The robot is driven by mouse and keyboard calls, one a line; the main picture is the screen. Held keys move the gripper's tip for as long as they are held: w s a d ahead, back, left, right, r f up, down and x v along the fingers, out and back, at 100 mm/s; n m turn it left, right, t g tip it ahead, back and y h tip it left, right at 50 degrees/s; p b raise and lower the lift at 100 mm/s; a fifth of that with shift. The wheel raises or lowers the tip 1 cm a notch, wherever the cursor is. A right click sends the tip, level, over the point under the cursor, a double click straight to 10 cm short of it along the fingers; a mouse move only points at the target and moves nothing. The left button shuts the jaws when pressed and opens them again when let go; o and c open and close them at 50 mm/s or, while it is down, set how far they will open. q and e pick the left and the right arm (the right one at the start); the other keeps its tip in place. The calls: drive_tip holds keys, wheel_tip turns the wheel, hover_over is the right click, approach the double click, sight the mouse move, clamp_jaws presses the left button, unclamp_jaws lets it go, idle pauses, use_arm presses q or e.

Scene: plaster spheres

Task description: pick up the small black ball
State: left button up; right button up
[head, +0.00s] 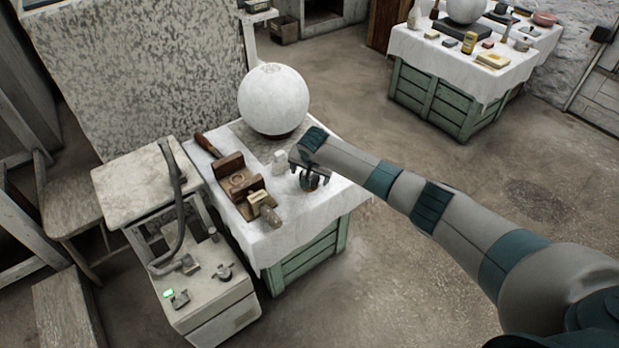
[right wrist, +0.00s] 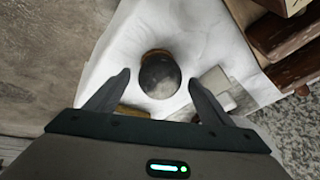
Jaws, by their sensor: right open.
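The small black ball (right wrist: 160,77) shows in the right wrist view as a dark, mottled sphere with a brownish part at its far side. It rests over the white cloth of the near table. My right gripper (right wrist: 158,80) is open, with one finger to each side of the ball in the picture. In the head view my right gripper (head: 312,184) is over the front right part of the table (head: 300,240), and the ball is mostly hidden there. My left gripper is not in view.
A large white sphere (head: 273,98) stands at the table's back. A wooden clamp-like block (head: 238,181) lies left of my gripper. A small white block (head: 279,162) stands close by. A grey machine cabinet (head: 205,285) is at the left. Open floor lies to the right.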

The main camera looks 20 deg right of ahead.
drive_tip(key=shift+w+f, duration=0.1)
drive_tip(key=shift+f, duration=0.1)
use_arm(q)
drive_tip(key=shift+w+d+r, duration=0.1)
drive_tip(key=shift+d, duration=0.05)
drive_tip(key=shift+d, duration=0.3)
use_arm(e)
drive_tip(key=shift+c, duration=0.6)
drive_tip(key=c, duration=1.4)
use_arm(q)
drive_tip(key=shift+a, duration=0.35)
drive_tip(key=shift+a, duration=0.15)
use_arm(e)
drive_tip(key=shift+r, duration=0.2)
